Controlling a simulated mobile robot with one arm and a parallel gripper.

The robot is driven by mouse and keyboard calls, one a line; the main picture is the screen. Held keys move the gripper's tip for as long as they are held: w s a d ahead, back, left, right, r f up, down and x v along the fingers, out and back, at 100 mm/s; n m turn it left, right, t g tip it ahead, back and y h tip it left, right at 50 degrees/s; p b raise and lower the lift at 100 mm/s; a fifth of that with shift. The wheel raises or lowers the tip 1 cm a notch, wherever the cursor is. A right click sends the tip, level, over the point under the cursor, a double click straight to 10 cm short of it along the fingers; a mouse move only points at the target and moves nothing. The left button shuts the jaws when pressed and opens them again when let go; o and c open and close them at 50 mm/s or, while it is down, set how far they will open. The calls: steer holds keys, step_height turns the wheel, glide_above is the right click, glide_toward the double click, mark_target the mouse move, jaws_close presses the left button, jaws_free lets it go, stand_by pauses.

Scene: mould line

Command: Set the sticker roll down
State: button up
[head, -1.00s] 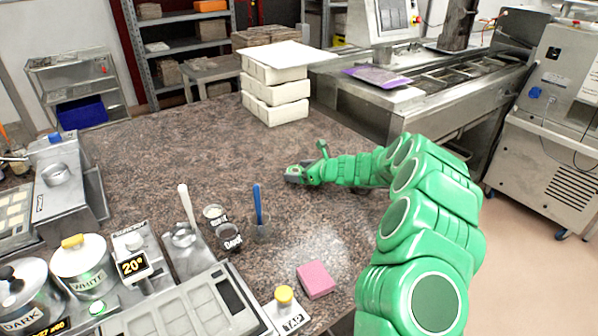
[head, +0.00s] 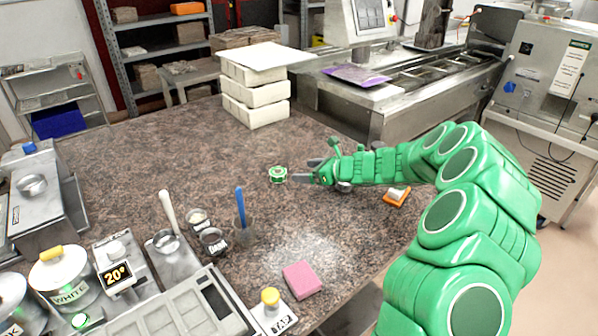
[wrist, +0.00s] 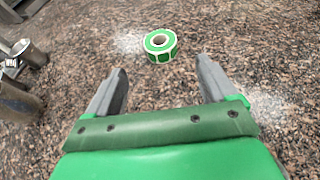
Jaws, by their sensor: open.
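The sticker roll (head: 278,174) is a small green and white ring lying flat on the speckled stone worktop (head: 130,165). In the wrist view the sticker roll (wrist: 160,44) sits beyond the fingertips, roughly midway between their lines, with bare stone between. My gripper (head: 310,170) is just right of the roll in the head view, low over the worktop. In the wrist view my gripper (wrist: 161,80) has its two grey fingers wide apart with nothing between them. The roll is apart from both fingers.
An orange and white item (head: 397,196) lies under my arm. A stack of white boxes (head: 256,100) stands behind. The worktop left of the roll is clear.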

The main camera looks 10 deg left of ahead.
steer(key=shift+s+d+r, duration=0.25)
steer(key=shift+d, duration=0.2)
